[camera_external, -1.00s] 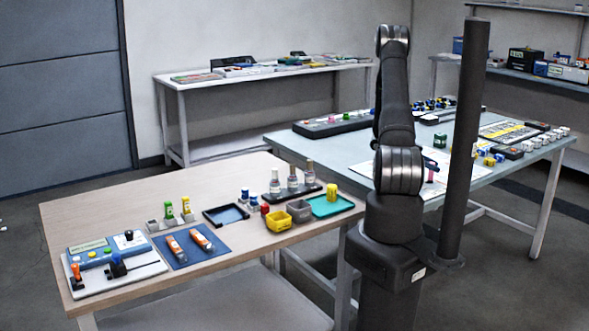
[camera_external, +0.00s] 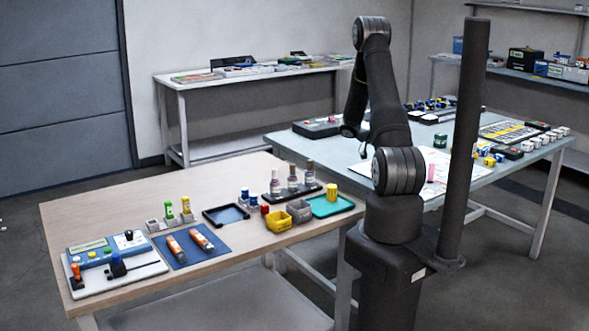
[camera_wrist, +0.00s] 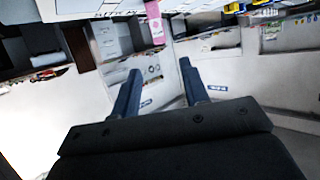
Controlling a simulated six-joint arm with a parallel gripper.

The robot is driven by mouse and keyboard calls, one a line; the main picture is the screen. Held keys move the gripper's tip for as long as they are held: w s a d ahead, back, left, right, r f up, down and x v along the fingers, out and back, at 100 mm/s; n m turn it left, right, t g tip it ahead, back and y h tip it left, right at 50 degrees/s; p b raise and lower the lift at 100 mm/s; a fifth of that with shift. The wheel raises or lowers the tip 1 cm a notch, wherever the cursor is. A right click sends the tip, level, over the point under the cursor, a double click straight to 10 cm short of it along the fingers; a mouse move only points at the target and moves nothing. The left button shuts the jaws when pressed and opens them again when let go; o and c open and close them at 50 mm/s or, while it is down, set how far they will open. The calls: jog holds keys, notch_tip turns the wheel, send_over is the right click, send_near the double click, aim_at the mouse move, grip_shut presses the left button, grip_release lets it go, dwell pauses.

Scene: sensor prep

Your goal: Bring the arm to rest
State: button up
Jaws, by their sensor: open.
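My gripper (camera_wrist: 159,72) shows in the wrist view with its two dark fingers spread apart and nothing between them. A pink upright object (camera_wrist: 154,22) shows beyond the fingertips, at a distance. In the external view my arm stands folded upward over its base, between the wooden table (camera_external: 120,200) and the blue-grey table (camera_external: 300,145). The upper arm leans back and the forearm hangs down behind it. The gripper itself is mostly hidden behind the arm there.
The wooden table holds bottles in a black rack (camera_external: 292,192), a teal tray (camera_external: 331,206), a yellow bin (camera_external: 278,220), a blue mat (camera_external: 190,246) and a switch panel (camera_external: 115,270). A dark vertical post (camera_external: 463,140) stands close beside my arm.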

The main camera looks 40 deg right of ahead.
aim_at(432, 163)
jog(key=x, duration=1.2)
jog(key=shift+f, duration=0.1)
jog(key=shift+d+r, duration=0.1)
jog(key=shift+r, duration=1.6)
